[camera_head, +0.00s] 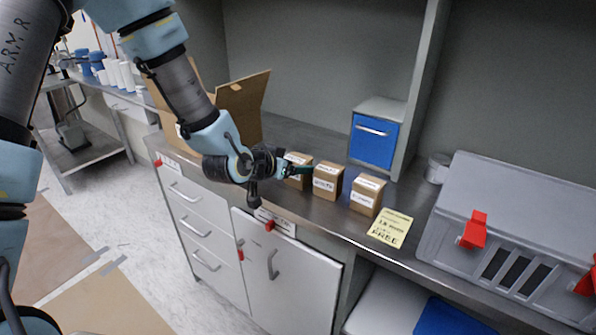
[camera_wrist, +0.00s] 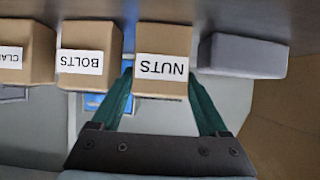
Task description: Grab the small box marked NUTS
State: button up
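The small brown box marked NUTS (camera_wrist: 162,42) shows upside down in the wrist view, its white label facing the camera. My gripper (camera_wrist: 160,75) is open, its green fingers reaching toward the box with their tips at its two sides. I cannot tell whether they touch it. In the head view my gripper (camera_head: 304,170) is at the leftmost of three boxes on the counter. That NUTS box (camera_head: 297,158) is partly hidden by the gripper.
The BOLTS box (camera_wrist: 88,46) is close beside NUTS; it is the middle box (camera_head: 327,176) in the head view. A third box (camera_head: 367,190) stands to its right. A grey block (camera_wrist: 242,55) is on NUTS's other side. An open carton (camera_head: 243,103) stands behind my arm.

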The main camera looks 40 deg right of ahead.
jog(key=c, duration=0.9)
